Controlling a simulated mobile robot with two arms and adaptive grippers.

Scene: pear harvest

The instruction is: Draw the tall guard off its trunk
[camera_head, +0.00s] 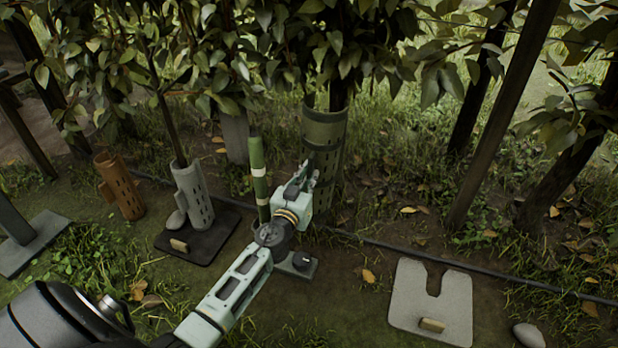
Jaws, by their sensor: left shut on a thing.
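The tall guard (324,130) is an olive-green slotted tube standing upright around a trunk (338,94) in the middle of the head view. Leaves cover the trunk higher up. My left gripper (303,178) is at the left side of this guard, shut on its wall. The arm and gripper hide part of the guard's lower front, so I cannot see clearly where its bottom edge meets the ground. My right gripper is not in view.
A grey guard (194,196) surrounds a thin trunk on a dark mat (216,244). A brown guard (120,188) stands farther left. A green banded pole (258,170) stands left of the gripper. A pale slotted mat (408,292) lies right. A dark hose (430,258) crosses the ground.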

